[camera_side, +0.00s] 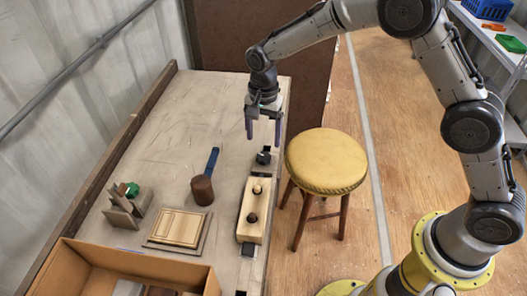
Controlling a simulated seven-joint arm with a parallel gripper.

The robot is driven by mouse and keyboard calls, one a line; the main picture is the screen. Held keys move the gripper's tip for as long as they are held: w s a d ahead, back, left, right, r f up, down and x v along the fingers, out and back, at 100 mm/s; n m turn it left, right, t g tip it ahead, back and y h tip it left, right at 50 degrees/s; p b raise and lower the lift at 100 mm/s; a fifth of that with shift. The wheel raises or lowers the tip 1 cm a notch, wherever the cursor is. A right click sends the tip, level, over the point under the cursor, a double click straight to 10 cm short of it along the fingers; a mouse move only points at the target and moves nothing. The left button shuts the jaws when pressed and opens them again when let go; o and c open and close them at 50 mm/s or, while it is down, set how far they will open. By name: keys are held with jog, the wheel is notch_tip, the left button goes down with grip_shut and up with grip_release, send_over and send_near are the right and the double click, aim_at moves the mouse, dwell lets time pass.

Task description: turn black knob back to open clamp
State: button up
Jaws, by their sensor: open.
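My gripper (264,131) is open and points down above the workbench (160,125), near its right edge. A small black knob (263,156) sits below the fingertips at the far end of a pale wooden block (243,228). The gap between fingers and knob is hard to judge, but nothing shows between the fingers. A dark clamp part (248,250) shows at the block's near end. How tightly the clamp grips cannot be seen.
A mallet (203,188) with a blue handle lies left of the block. A wooden panel (176,229), a small wooden fixture with a green piece (131,189) and a cardboard box (85,268) stand further left and near. A yellow-topped stool (326,160) stands close to the bench's right edge.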

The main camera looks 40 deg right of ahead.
aim_at(264, 156)
notch_tip(264, 156, down, 7)
jog(key=shift+r, duration=0.15)
grip_shut()
dwell(0.5)
